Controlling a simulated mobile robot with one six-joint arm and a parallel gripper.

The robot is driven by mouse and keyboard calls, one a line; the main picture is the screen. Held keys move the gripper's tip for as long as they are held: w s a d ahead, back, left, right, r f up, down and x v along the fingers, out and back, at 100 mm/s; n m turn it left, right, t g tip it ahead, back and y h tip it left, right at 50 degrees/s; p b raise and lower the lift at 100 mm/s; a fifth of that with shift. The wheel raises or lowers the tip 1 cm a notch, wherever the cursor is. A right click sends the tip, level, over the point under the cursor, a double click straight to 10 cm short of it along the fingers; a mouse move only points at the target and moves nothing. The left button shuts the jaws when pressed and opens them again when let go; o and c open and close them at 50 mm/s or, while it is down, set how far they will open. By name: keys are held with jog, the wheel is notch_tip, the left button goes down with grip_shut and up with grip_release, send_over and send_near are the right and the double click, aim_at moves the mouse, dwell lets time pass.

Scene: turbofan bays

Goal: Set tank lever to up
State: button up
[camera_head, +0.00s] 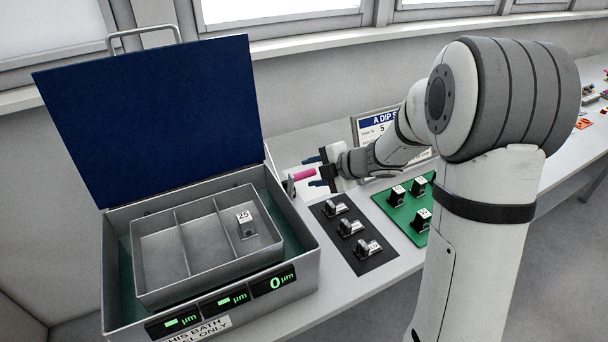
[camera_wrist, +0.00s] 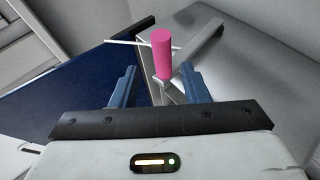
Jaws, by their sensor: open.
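The tank lever has a pink handle (camera_head: 303,175) at the right side of the tank (camera_head: 112,285), near its back corner. My gripper (camera_head: 316,172) is at the lever with its blue fingers apart, and nothing is clamped. In the wrist view the pink handle (camera_wrist: 162,52) stands between and just beyond the spread fingertips (camera_wrist: 160,74). It joins a grey metal arm, and a thin pale rod runs left from it. I cannot tell whether a finger touches the handle. The tank's blue lid (camera_head: 155,120) stands open.
A grey tray (camera_head: 160,250) with compartments sits in the tank, with a block marked 25 (camera_head: 245,224) in its right compartment. A black board (camera_head: 345,236) and a green board (camera_head: 400,215) with small blocks lie to the right. A sign (camera_head: 370,130) stands behind my arm.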

jog(key=v, duration=0.3)
jog(key=shift+a, duration=0.1)
